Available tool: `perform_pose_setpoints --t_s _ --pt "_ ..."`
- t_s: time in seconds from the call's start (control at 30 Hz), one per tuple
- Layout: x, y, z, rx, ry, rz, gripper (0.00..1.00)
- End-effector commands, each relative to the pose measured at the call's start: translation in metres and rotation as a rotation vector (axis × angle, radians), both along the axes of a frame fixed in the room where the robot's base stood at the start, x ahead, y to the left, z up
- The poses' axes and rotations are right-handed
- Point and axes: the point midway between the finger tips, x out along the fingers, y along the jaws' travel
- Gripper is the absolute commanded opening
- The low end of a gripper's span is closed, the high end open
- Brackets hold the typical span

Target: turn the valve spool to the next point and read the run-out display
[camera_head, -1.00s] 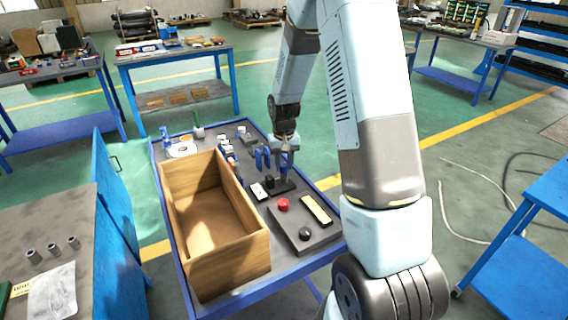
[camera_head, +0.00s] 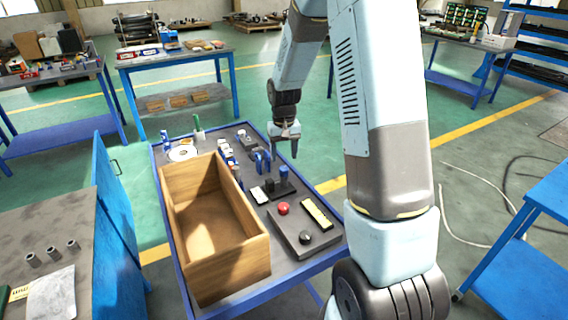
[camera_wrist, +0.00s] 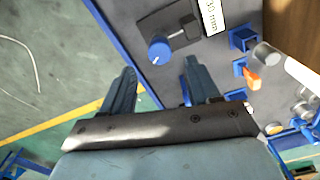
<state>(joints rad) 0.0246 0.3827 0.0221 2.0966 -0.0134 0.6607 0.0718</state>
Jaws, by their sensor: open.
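My gripper (camera_wrist: 160,85) is open and empty; in the head view my gripper (camera_head: 286,153) hangs above the far right edge of the bench. A dark stand (camera_head: 281,193) on the bench carries an upright blue piece (camera_head: 283,173). The wrist view shows a blue round knob (camera_wrist: 159,50) on a short rod at the dark block (camera_wrist: 170,22), ahead of the fingertips and apart from them. I cannot tell which part is the valve spool. A white plate (camera_wrist: 211,17) beside the block shows text ending in "mm", cut by the frame; it may be the display.
An open wooden box (camera_head: 262,240) fills the bench's left side. A dark panel with a red button (camera_head: 284,208), a black knob (camera_head: 306,237) and a yellow strip (camera_head: 317,213) lies at the front right. Blue supports (camera_wrist: 243,38) stand beside the block. Floor is open right of the bench.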

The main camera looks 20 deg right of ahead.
Motion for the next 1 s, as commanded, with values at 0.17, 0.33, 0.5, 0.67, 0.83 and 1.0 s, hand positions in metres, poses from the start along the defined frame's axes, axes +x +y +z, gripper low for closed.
perform_pose_setpoints --t_s 0.17,0.33,0.5,0.67,0.83,1.0 --pt "0.001 0.0 0.037 0.0 -0.004 0.0 0.61" --pt "0.001 0.0 0.063 0.0 -0.003 0.0 0.61" --pt "0.001 0.0 0.077 0.0 0.0 0.0 0.61" --pt "0.0 0.0 0.081 0.0 0.0 0.0 0.61" --pt "0.001 0.0 0.081 0.0 0.0 0.0 0.61" --pt "0.001 0.0 0.08 0.0 0.0 0.0 0.61"
